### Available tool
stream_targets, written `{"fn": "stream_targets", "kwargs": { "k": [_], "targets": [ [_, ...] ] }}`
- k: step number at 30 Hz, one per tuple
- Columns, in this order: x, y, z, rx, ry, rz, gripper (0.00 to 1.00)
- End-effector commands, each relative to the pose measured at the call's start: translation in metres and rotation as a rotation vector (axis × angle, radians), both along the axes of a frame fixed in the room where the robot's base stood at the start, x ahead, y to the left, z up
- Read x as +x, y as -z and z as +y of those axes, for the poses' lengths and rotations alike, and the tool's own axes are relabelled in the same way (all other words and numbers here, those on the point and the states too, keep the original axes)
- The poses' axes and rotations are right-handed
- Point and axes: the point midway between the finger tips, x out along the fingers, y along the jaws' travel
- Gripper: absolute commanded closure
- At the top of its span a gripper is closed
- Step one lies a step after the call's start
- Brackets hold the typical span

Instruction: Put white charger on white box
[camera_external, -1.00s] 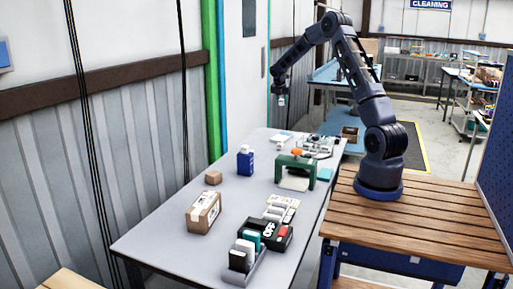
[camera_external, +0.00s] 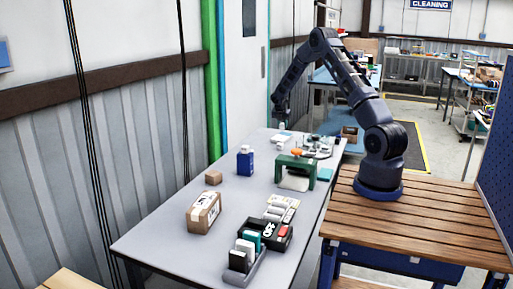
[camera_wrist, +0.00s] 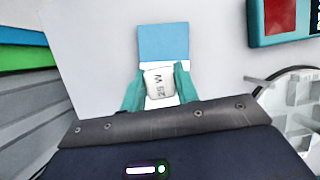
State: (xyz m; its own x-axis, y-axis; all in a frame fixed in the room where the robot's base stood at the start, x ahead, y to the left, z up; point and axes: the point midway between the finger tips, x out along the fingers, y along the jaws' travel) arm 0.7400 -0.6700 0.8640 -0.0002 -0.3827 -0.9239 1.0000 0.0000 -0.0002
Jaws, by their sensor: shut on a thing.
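My gripper (camera_wrist: 158,85) has teal fingers and is shut on the white charger (camera_wrist: 158,84), a small block marked "25 W". In the wrist view the white box (camera_wrist: 148,66) lies behind the charger; its far part is light blue and its near part white. The charger covers some of the white part. I cannot tell whether charger and box touch. In the external view my gripper (camera_external: 281,120) is low over the far end of the table, near the flat white box (camera_external: 284,135); the charger is too small to make out there.
A red-screened device (camera_wrist: 283,15) stands to the right of the box in the wrist view. A blue bottle (camera_external: 245,160), a green frame (camera_external: 296,170) and cartons (camera_external: 203,213) stand nearer on the grey table (camera_external: 150,245). A wall runs along the left.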

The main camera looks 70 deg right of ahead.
Motion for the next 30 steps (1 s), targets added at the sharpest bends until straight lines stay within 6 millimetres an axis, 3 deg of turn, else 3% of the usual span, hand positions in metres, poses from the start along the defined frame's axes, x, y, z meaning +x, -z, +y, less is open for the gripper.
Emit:
{"fn": "stream_targets", "kwargs": {
  "k": [5, 12, 25, 26, 28, 30],
  "targets": [
    [0.000, 0.011, 0.000, 0.001, -0.001, 0.003, 0.93],
    [0.000, 0.042, 0.000, 0.001, -0.001, 0.003, 0.93],
    [0.000, 0.048, 0.000, 0.000, -0.001, 0.001, 0.93],
    [0.000, 0.047, 0.000, 0.000, -0.001, 0.001, 0.64],
    [0.000, 0.047, 0.000, 0.000, -0.001, 0.001, 0.50],
    [0.000, 0.047, 0.000, 0.000, 0.000, 0.001, 0.48]
  ]
}}
